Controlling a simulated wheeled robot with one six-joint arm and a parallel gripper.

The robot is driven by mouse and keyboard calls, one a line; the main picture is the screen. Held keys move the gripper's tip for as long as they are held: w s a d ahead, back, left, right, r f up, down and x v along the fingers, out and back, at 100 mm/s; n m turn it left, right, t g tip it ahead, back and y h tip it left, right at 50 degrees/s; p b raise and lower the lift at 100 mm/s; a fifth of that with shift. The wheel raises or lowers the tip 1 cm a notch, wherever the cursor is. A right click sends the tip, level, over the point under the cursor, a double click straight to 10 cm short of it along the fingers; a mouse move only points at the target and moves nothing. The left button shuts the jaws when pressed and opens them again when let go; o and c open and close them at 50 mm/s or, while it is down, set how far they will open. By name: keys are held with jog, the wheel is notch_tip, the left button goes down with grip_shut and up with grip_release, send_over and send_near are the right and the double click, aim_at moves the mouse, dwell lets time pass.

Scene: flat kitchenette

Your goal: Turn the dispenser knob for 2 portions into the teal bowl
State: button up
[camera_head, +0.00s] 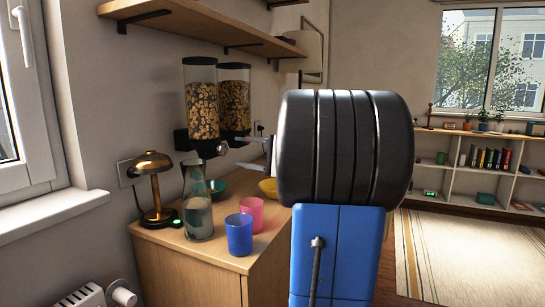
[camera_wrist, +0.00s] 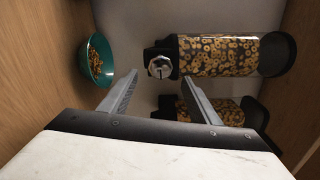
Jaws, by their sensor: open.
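The near cereal dispenser (camera_head: 201,97), a clear hopper of ring-shaped cereal with a black lid and base, is mounted by the wall above the counter. Its pale faceted knob (camera_wrist: 158,63) faces me in the wrist view, on the black outlet. My gripper (camera_wrist: 160,77) is open, with one finger on each side of the knob's line and the tips just short of it or level with it; contact cannot be told. The teal bowl (camera_wrist: 92,72) holds a small heap of cereal. In the head view the bowl (camera_head: 217,187) is partly hidden behind a glass bottle.
A second dispenser (camera_head: 236,100) stands beside the first. My arm hides the counter's right side.

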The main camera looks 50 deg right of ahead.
jog(key=v, duration=1.1)
jog(key=shift+s+d, duration=0.15)
jog(key=shift+s, duration=0.2)
